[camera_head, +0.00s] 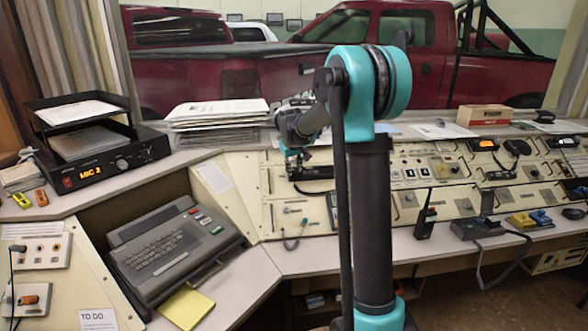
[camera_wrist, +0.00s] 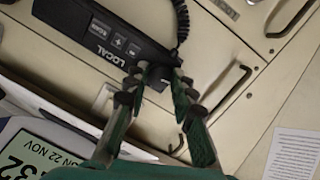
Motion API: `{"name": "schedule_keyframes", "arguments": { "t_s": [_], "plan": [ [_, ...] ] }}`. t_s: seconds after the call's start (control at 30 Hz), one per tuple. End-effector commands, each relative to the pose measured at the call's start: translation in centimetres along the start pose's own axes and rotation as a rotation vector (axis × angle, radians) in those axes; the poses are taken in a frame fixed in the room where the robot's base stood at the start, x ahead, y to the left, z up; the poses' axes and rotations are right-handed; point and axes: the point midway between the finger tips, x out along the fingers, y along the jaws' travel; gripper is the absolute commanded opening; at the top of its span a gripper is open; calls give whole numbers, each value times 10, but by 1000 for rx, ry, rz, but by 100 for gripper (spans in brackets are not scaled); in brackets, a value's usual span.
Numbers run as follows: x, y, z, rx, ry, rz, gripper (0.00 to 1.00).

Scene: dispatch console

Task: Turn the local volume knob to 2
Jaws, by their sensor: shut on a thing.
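The black LOCAL unit (camera_wrist: 105,38) lies across the upper part of the wrist view, with its label and several small buttons. The local volume knob (camera_wrist: 158,76) is a dark round shape at the unit's near end, by the LOCAL label. My gripper (camera_wrist: 152,82) has its fingertips on both sides of the knob and is shut on it. The fingers hide most of the knob, and I cannot read its setting. In the head view my gripper (camera_head: 291,156) is at the console's upper panel, and my arm hides part of that area.
A coiled cord (camera_wrist: 183,20) runs beside the unit. A metal handle (camera_wrist: 232,92) sticks out of the panel to the right of my fingers. A display with a date (camera_wrist: 40,150) is at lower left. A paper stack (camera_head: 218,112) and MIC 2 radio (camera_head: 100,170) stand left.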

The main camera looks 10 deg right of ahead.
Motion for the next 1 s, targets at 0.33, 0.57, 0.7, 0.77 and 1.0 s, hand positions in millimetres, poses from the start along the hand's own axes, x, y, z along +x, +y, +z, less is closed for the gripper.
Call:
{"name": "schedule_keyframes", "arguments": {
  "t_s": [0.33, 0.57, 0.7, 0.77, 1.0],
  "plan": [
    [0, 0, 0, 42, -2, -6, 0],
    [0, 1, -1, 174, -9, -28, 0],
    [0, 1, -1, 294, -15, -47, 0],
    [0, 2, -1, 351, -18, -55, 0],
    [0, 2, -1, 577, -30, -92, 0]
  ]
}}
